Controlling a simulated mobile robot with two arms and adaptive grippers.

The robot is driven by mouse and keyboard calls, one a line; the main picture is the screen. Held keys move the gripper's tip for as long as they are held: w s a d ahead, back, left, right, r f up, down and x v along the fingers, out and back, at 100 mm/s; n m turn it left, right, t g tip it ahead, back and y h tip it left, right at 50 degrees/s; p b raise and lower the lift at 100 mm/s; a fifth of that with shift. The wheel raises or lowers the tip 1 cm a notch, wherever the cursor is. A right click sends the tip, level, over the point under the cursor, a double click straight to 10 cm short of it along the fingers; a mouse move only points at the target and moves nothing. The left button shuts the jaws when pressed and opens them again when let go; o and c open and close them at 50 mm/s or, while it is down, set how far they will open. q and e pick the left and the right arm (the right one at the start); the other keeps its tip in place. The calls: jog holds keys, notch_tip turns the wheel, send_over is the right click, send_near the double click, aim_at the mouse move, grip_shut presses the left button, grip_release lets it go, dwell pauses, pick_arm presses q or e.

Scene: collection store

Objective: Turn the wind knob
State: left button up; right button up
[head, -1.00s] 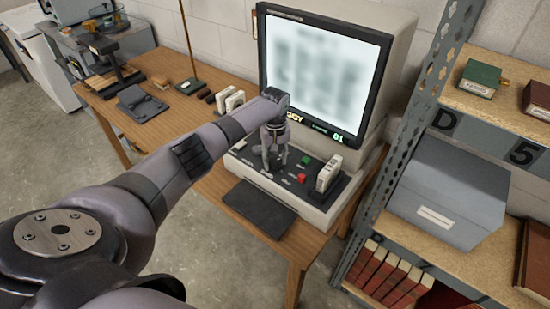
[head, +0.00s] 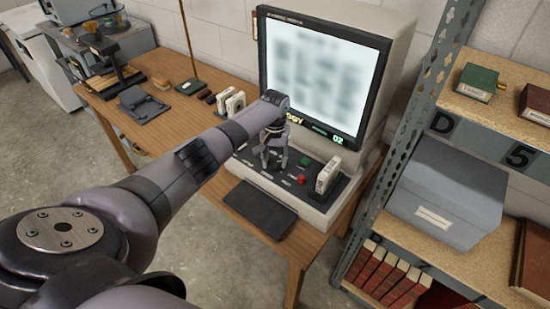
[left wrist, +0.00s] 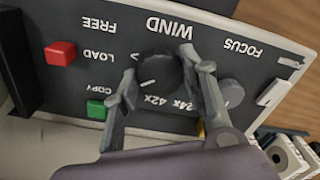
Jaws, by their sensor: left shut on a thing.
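The wind knob (left wrist: 158,72) is a dark round knob with a white pointer mark, under the upside-down label WIND in the left wrist view. My left gripper (left wrist: 168,76) is shut on it, with one finger on each side. In the head view my left gripper (head: 273,162) reaches down to the control panel (head: 292,176) of the microfilm reader and hides the knob. The reader's screen (head: 318,85) shows blurred pale text and a green 02 at its lower right. My right gripper is out of view.
A grey focus knob (left wrist: 231,92) sits close beside my finger. A red button (left wrist: 60,53) and a green button (left wrist: 96,109) are on the panel. A metal shelf (head: 400,150) stands close on the right. Small white boxes (head: 232,102) stand left of the reader.

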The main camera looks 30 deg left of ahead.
aim_at(275, 162)
pick_arm(q)
jog(key=m, duration=1.2)
jog(key=shift+w+m, duration=0.1)
jog(key=shift+m, duration=0.3)
jog(key=shift+r, duration=0.1)
jog(key=o, duration=1.2)
jog(key=shift+c, duration=0.2)
notch_tip(275, 162, up, 12)
